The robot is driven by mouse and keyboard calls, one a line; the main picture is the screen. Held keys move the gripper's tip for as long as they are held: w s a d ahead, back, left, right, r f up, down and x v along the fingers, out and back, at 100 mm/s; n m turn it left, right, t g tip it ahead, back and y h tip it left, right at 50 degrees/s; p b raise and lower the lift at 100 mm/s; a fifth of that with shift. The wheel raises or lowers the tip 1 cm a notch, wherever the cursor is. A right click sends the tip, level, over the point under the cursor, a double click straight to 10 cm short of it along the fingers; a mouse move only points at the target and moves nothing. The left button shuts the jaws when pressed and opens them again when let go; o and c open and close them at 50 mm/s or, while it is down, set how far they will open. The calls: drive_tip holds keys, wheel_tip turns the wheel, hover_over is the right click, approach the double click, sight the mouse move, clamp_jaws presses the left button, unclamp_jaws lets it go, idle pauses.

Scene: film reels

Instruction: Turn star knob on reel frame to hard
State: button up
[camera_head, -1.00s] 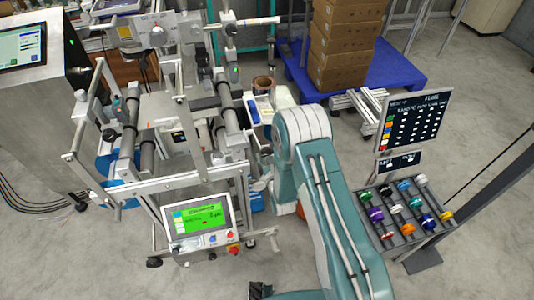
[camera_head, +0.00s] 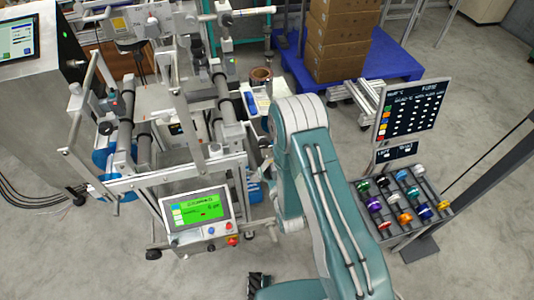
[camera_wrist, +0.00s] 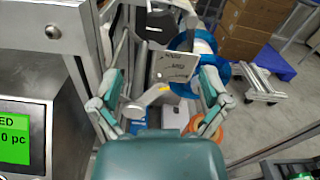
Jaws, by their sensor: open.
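A pale plate (camera_wrist: 176,64) with small dark words is on the reel frame, ahead of my gripper in the wrist view; I cannot read the words surely. A grey handle-like piece (camera_wrist: 140,104) with a yellow mark (camera_wrist: 165,88) at its end is just below the plate. It may be the star knob, but its star shape is not clear. My gripper (camera_wrist: 160,76) is open, with its teal fingers on both sides of the plate and grey piece, which appear between them. I cannot tell whether they touch. The reel frame (camera_head: 218,120) is left of my arm in the head view.
A green-screened panel (camera_head: 200,210) is on the frame's near side. Blue reels (camera_wrist: 195,62) are behind the plate, and an orange ring (camera_wrist: 208,128) is by the right finger. A rack of coloured reels (camera_head: 402,206) stands right. Stacked boxes (camera_head: 341,40) are behind.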

drive_tip(key=v, duration=0.3)
drive_tip(key=shift+w, duration=0.1)
idle(0.3)
drive_tip(key=w+d+r+n+g+h, duration=0.25)
drive_tip(key=w+r+n, duration=0.4)
drive_tip(key=r, duration=0.35)
drive_tip(key=s+d+r+n+g, duration=0.3)
drive_tip(key=d+r+n, duration=0.1)
drive_tip(key=r+n, duration=0.6)
drive_tip(key=s+d+r+n+g, duration=0.2)
drive_tip(key=s+r+n, duration=0.2)
drive_tip(key=s, duration=0.4)
drive_tip(key=s+d+r+n+g+h, duration=0.1)
drive_tip(key=s+d+r+n+g, duration=0.1)
drive_tip(key=s+r+n, duration=0.3)
drive_tip(key=s+d+r+n+g+h, duration=0.1)
drive_tip(key=s+d+r+n+g, duration=0.1)
drive_tip(key=s, duration=1)
wheel_tip(320, 180, up, 3)
drive_tip(key=d+n, duration=0.1)
drive_tip(key=n, duration=0.2)
drive_tip(key=shift+s+f, duration=0.2)
drive_tip(key=shift+s, duration=0.2)
